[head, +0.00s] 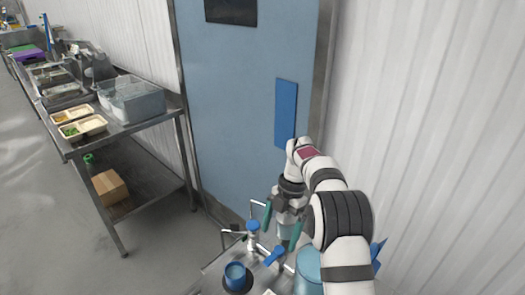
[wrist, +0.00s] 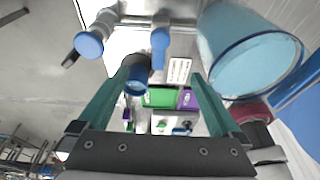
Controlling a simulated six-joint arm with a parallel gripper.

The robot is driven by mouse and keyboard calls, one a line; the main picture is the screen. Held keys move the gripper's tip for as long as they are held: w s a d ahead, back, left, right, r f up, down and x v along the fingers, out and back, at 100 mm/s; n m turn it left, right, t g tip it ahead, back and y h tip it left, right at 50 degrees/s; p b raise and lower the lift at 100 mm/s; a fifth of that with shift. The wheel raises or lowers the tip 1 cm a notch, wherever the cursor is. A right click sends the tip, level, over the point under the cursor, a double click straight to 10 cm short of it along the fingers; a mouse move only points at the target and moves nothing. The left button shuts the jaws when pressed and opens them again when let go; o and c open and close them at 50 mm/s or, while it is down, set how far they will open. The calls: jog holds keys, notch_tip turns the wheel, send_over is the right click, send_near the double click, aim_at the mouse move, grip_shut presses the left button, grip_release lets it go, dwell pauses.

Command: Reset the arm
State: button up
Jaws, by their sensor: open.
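My gripper (head: 281,228) hangs at the end of my white arm, over the small metal work stand in the lower middle of the head view. Its two green fingers are spread apart with nothing held between them. In the wrist view the open fingers (wrist: 163,77) reach up from the dark gripper body. A small blue cup (head: 235,272) sits on a dark round base at the stand's front left. In the wrist view a small blue item (wrist: 137,70) shows beside the left fingertip; I cannot tell whether they touch.
A large blue container (head: 307,266) stands right of my gripper, partly behind my arm; it is large in the wrist view (wrist: 250,60). Blue-topped fittings (head: 252,226) rise close by. A blue door (head: 232,110) stands behind. A metal table (head: 150,126) with trays and a bin is left.

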jog(key=s+r+m+t, duration=0.6)
jog(key=s+r+m, duration=0.9)
jog(key=r+m, duration=0.35)
jog(key=s+f+m+g, duration=0.2)
jog(key=s+f+m, duration=0.2)
jog(key=s+m, duration=0.3)
jog(key=s+f+m+g, duration=0.2)
jog(key=s+f+m, duration=0.3)
jog(key=s, duration=0.8)
jog(key=shift+f+m, duration=0.25)
jog(key=shift+m, duration=0.7)
